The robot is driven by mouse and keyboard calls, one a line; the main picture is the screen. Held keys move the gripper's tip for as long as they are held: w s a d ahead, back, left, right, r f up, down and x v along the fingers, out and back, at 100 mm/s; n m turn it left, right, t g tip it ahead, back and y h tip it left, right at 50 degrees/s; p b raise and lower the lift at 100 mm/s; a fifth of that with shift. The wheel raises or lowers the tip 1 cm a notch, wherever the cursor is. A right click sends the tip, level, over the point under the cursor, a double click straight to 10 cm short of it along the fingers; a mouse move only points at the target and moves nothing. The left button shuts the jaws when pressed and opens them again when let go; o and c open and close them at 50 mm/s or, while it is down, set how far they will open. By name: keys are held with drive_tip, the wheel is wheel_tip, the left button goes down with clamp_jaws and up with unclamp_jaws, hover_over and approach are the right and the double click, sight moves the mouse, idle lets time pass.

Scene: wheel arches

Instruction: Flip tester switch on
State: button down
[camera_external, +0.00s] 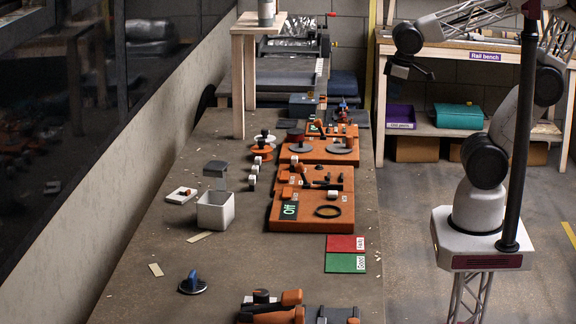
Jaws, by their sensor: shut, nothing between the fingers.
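An orange tester board (345,222) lies on the bench with a green display (289,211) reading "Off" at its front left corner. A small orange block (287,192) just behind the display may be the switch; its position is too small to read. A black ring (327,211) and dark lever-like parts (322,184) sit on the same board. A second orange board (345,156) behind it bears a grey disc and another small green display (315,129). My gripper (412,69) is shut and empty, raised in the air right of the boards, apart from them.
Red and green pads (346,263) lie in front of the board. A white bin (215,212) and a blue-handled part (192,284) stand to the left. Orange-handled tools (275,310) lie at the front edge. A wooden stand (238,85) rises at the back left.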

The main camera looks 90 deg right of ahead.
drive_tip(key=w+a+m+g, duration=0.1)
drive_tip(key=w+a+m, duration=0.25)
drive_tip(key=w, duration=0.55)
drive_tip(key=m+g+h, duration=0.1)
drive_tip(key=m+h, duration=0.1)
drive_tip(key=m, duration=1.1)
hover_over(288, 188)
drive_tip(key=a, duration=0.4)
wheel_tip(288, 188, down, 10)
drive_tip(key=shift+d, duration=0.25)
drive_tip(key=shift+w+f, duration=0.1)
drive_tip(key=shift+f, duration=0.1)
drive_tip(key=d+f, duration=0.1)
drive_tip(key=f, duration=0.3)
drive_tip(key=d+f, duration=0.1)
drive_tip(key=f, duration=0.4)
drive_tip(key=d+f, duration=0.1)
drive_tip(key=f, duration=0.3)
drive_tip(key=shift+f, duration=0.25)
drive_tip(key=shift+f, duration=0.1)
